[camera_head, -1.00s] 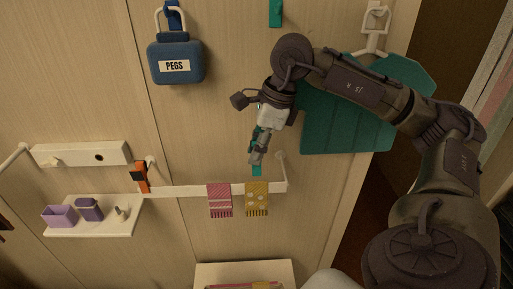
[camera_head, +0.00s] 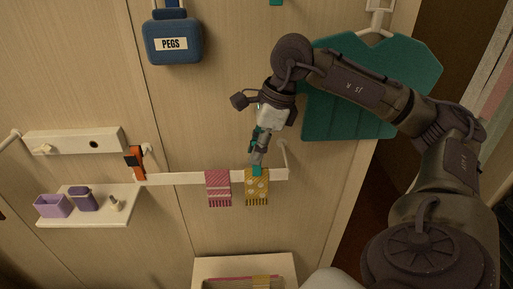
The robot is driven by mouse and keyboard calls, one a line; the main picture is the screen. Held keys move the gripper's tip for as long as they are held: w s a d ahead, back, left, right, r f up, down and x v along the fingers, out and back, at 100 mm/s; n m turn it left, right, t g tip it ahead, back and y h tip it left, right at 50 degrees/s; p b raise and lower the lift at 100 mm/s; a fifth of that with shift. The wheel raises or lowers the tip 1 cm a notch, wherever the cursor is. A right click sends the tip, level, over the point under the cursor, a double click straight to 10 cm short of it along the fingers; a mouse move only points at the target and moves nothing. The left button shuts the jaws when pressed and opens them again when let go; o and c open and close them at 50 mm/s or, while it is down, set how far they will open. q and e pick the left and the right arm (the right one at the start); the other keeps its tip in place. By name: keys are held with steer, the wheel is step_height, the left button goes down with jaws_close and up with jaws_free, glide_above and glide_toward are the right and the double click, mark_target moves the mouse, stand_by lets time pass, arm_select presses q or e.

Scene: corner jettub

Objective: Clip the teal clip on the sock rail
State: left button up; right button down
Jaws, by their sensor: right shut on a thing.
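The sock rail (camera_head: 190,179) is a white bar on the wooden panel in the head view. A pink sock (camera_head: 218,188) and a yellow dotted sock (camera_head: 257,189) hang on it. My right gripper (camera_head: 258,160) points down and is shut on the teal clip (camera_head: 257,170). The clip's lower end overlaps the top of the yellow sock at the rail in this view; I cannot tell whether it touches or grips the rail. The gripper's fingers hide the clip's upper part. My left gripper is not in view.
A blue PEGS holder (camera_head: 173,41) hangs above. A teal hanging item (camera_head: 360,90) is behind my right arm. A white box (camera_head: 215,269) is below.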

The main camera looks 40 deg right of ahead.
steer(key=c, duration=0.8)
jaws_free()
steer(key=shift+c, duration=0.2)
steer(key=v, duration=1.2)
